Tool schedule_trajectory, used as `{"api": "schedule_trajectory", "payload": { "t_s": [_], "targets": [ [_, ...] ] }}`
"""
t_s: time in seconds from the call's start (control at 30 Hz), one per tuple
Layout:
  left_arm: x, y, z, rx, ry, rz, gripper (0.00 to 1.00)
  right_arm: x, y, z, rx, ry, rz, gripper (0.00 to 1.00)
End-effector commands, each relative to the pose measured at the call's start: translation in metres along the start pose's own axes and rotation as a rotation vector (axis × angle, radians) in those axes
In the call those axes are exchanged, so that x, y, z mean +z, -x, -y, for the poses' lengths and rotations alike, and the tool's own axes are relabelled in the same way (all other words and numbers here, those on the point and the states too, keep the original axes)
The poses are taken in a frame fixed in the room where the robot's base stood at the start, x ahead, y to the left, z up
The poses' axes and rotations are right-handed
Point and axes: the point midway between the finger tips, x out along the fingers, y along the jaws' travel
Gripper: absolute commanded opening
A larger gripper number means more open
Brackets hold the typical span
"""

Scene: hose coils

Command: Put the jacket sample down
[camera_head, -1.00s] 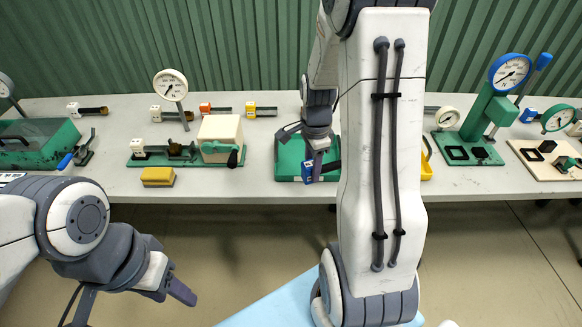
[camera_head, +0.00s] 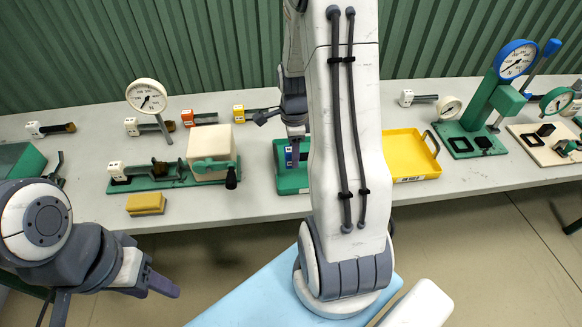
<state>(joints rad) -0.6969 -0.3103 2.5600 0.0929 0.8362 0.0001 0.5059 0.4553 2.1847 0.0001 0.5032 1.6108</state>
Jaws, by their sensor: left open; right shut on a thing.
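My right gripper (camera_head: 295,128) is shut on a small blue piece (camera_head: 289,156), apparently the jacket sample. The gripper points down over a green tray (camera_head: 291,188) on the bench, and the piece shows in front of the tray. I cannot tell whether the piece touches the tray. My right arm hides the tray's right side. My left gripper (camera_head: 160,287) is open and empty at the lower left, in front of the bench and well away from the tray.
A yellow tray (camera_head: 434,141) stands right of my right arm. Left of the green tray are a green fixture with a cream block (camera_head: 210,146) and a yellow sponge (camera_head: 146,203). Several tagged samples lie behind. A blue dial gauge (camera_head: 515,60) stands at the right.

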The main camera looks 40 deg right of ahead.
Motion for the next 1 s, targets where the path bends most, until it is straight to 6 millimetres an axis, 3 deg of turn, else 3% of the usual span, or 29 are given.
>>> {"api": "schedule_trajectory", "payload": {
  "t_s": [0.5, 0.9, 0.93, 1.0],
  "targets": [
    [0.000, 0.009, -0.001, 0.000, 0.000, 0.000, 0.50, -0.005, -0.062, 0.000, 0.000, -0.007, 0.000, 0.00],
    [0.000, 0.005, 0.000, 0.000, 0.000, 0.000, 0.50, -0.004, -0.068, 0.001, -0.003, -0.005, 0.000, 0.00],
    [0.000, 0.006, -0.001, 0.000, 0.000, 0.000, 0.50, -0.003, -0.067, 0.000, -0.002, -0.005, 0.000, 0.54],
    [0.000, 0.006, -0.001, 0.000, 0.000, 0.000, 0.50, -0.003, -0.067, 0.000, -0.002, -0.004, 0.000, 0.72]
  ]
}}
